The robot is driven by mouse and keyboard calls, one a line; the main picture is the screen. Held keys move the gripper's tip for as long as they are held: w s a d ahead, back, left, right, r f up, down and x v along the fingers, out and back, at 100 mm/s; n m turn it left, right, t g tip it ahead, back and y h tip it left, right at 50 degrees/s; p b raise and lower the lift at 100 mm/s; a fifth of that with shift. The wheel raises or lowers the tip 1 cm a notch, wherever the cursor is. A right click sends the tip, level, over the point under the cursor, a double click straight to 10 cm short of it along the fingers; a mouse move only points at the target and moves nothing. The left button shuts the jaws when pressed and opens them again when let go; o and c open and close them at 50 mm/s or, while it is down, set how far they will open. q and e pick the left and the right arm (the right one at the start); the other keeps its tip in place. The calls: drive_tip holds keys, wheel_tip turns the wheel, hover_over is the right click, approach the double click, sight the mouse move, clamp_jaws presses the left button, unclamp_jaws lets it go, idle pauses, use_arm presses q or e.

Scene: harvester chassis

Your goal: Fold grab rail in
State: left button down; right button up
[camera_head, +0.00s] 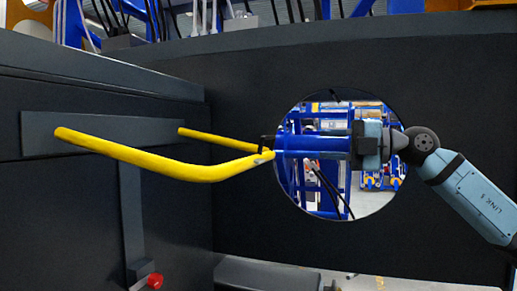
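The yellow grab rail (190,168) is a bent bar that stands out to the right from a dark mounting plate (88,134) on the dark panel at the left. Its two ends meet the plate and panel side, and its outer bend is near the middle of the picture. My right gripper (267,146) comes in from the right, with its dark fingertips at this outer bend, touching or very close to it. The fingers are small and overlap the rail, so I cannot tell whether they are closed on it. My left gripper is not in view.
A dark upright wall (440,90) with a round opening stands behind my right arm; blue frames show through it. A red knob (155,281) sits low at the left below a vertical dark bar (132,215). Hoses and blue parts line the top.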

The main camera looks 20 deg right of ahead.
sight(271, 136)
drive_tip(key=x, duration=0.4)
drive_tip(key=p+x, duration=0.1)
drive_tip(key=x, duration=0.3)
drive_tip(key=r+p+x, duration=0.1)
drive_tip(key=x, duration=0.4)
drive_tip(key=shift+w+d, duration=0.2)
drive_tip(key=shift+w, duration=0.15)
drive_tip(key=shift+r, duration=0.1)
clamp_jaws()
